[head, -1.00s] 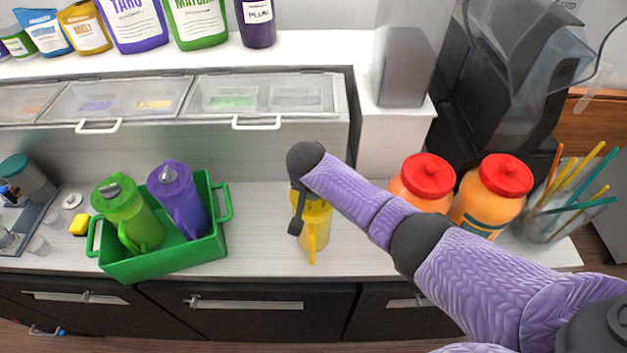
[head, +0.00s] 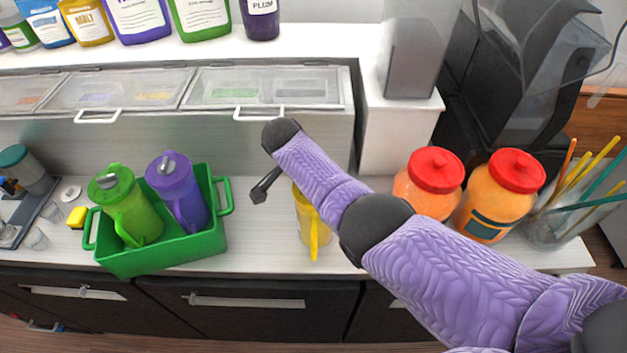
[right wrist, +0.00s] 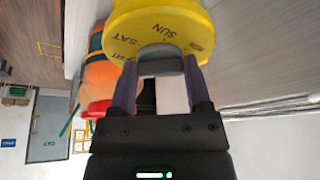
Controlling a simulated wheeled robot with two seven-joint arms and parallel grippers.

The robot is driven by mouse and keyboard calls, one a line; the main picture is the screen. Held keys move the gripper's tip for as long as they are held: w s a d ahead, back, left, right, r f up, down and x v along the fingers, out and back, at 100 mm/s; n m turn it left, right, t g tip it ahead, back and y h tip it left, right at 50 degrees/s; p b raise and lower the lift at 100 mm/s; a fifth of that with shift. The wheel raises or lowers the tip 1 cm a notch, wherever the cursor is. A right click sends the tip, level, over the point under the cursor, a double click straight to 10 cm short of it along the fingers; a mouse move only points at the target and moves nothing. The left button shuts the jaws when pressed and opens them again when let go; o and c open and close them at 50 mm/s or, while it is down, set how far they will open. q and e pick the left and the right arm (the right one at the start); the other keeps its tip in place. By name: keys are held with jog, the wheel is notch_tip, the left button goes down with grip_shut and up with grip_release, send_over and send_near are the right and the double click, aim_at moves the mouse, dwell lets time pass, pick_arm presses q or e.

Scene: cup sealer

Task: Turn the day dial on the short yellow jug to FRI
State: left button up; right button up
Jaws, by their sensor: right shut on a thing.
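The short yellow jug (head: 312,225) stands upright on the counter, right of the green crate, its handle facing the front edge. My right forearm hides its top in the head view. In the right wrist view, its round yellow day dial (right wrist: 165,20) shows SUN near the middle, SAT to the left and what looks like FRI at the left edge. In the head view only a dark piece of this gripper shows, left of the jug. My left gripper is not in view.
A green crate (head: 165,258) holds a green jug (head: 135,208) and a purple jug (head: 180,195). Two orange jars with red lids (head: 430,185) (head: 497,205) stand close on the right, beside my forearm. A glass of coloured straws (head: 560,215) is at far right. Counter between crate and jug is clear.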

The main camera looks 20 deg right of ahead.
dwell(0.3)
jog(key=o, duration=1.3)
jog(key=shift+a+r, duration=0.1)
jog(key=shift+r, duration=0.3)
jog(key=p+v, duration=0.2)
jog(key=v, duration=0.7)
